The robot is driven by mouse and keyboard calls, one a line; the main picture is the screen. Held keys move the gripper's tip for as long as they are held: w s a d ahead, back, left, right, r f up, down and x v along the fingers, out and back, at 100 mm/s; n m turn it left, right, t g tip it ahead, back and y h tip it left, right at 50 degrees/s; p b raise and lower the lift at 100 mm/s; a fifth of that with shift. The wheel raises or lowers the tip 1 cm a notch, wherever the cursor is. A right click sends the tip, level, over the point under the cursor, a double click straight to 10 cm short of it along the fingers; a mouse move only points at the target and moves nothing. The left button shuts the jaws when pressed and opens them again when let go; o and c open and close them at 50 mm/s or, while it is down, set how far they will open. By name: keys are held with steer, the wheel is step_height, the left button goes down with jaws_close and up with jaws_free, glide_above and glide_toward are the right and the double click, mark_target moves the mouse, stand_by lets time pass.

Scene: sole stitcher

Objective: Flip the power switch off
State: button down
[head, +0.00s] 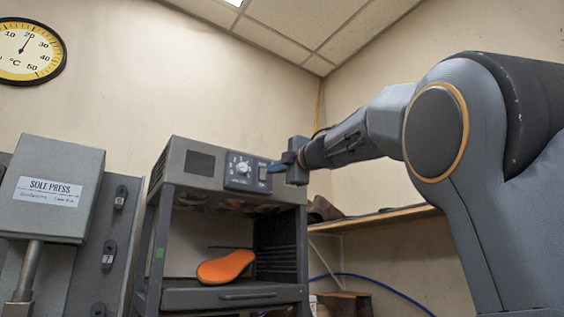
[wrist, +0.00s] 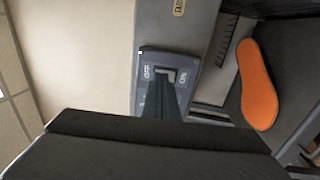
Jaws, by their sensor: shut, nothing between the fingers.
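The power switch (head: 262,173) is a small rocker at the right end of the dark control panel (head: 240,187), beside a round dial (head: 243,168). The panel is on the upper front of the grey machine.
An orange sole (head: 225,266) lies in the machine's open bay below the panel, and it also shows in the wrist view (wrist: 258,85). A grey sole press (head: 60,190) stands at the left. A wooden shelf (head: 385,218) runs along the right wall behind my arm.

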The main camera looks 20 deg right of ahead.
steer(key=shift+x, duration=1.15)
steer(key=shift+p, duration=0.35)
steer(key=r+p, duration=0.1)
steer(key=p, duration=0.2)
steer(key=shift+w+r, duration=0.1)
steer(key=shift+r, duration=0.05)
steer(key=r+b+v, duration=0.2)
steer(key=r+v, duration=0.1)
steer(key=v, duration=1)
steer(key=shift+s+d, duration=0.15)
steer(key=shift+s, duration=0.35)
